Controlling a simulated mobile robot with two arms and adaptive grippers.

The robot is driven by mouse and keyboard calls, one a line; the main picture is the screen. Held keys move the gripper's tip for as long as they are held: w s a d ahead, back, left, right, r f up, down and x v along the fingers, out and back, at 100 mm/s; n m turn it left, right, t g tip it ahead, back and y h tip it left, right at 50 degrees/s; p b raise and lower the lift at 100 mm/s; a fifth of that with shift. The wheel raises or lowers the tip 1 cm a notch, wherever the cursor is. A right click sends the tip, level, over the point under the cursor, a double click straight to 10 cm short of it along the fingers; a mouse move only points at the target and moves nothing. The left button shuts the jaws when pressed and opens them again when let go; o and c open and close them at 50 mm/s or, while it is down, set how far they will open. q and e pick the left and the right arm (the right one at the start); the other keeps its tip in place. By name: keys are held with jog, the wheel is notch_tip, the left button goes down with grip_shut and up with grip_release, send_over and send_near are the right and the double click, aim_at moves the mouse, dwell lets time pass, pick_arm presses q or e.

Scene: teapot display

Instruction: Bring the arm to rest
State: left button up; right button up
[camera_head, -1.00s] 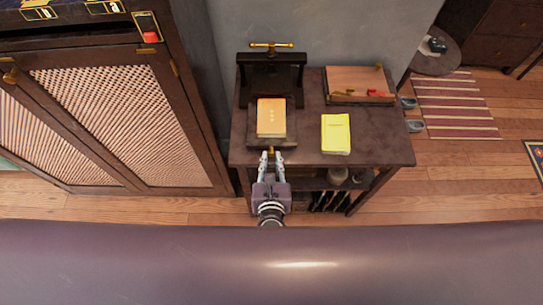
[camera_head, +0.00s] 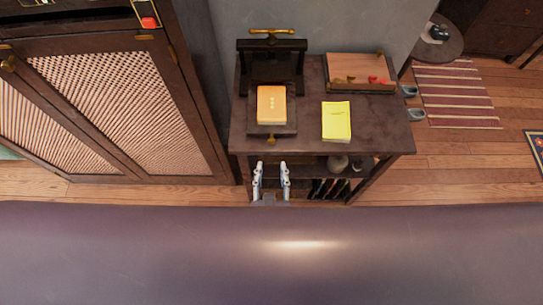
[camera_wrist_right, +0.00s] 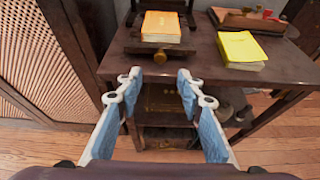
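My right gripper (camera_head: 271,180) is open and empty in front of the dark wooden table (camera_head: 310,135), just short of its front edge. Its two blue-and-white fingers stand apart in the right wrist view (camera_wrist_right: 156,78), with nothing between them. Most of the right arm is hidden behind my own body at the bottom of the head view. My left gripper is not in view.
An orange book (camera_head: 271,104) lies in a dark press (camera_head: 272,66) with a brass handle. A yellow book (camera_head: 336,121) lies to its right, in front of a wooden box (camera_head: 360,73). A lattice-door cabinet (camera_head: 120,110) stands at left. Striped rug (camera_head: 453,95) lies at right.

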jog(key=shift+v, duration=1.1)
jog(key=s+d+f+m+g, duration=0.3)
jog(key=d+f+m, duration=0.2)
jog(key=f, duration=0.5)
jog(key=s+d+f+m+g+h, duration=0.1)
jog(key=s+d+f+m+g, duration=0.25)
jog(key=f, duration=0.65)
jog(key=s+d+f+m+g, duration=0.2)
jog(key=d+f+m, duration=0.4)
jog(key=f, duration=0.5)
jog(key=s+d+f+m+g, duration=0.1)
jog(key=s+d+f+m, duration=0.2)
jog(key=s+m, duration=0.2)
jog(key=s+d+f+m+g, duration=0.1)
jog(key=s+d+f+m, duration=0.2)
jog(key=s+m, duration=0.3)
jog(key=s+d+f+m+g+y, duration=0.1)
jog(key=s+d+f+m+g, duration=0.1)
jog(key=s+m, duration=0.4)
notch_tip(320, 180, down, 2)
jog(key=shift+d+f+m, duration=0.15)
jog(key=shift+d+m, duration=0.4)
jog(key=shift+m, duration=0.5)
jog(key=shift+s, duration=0.15)
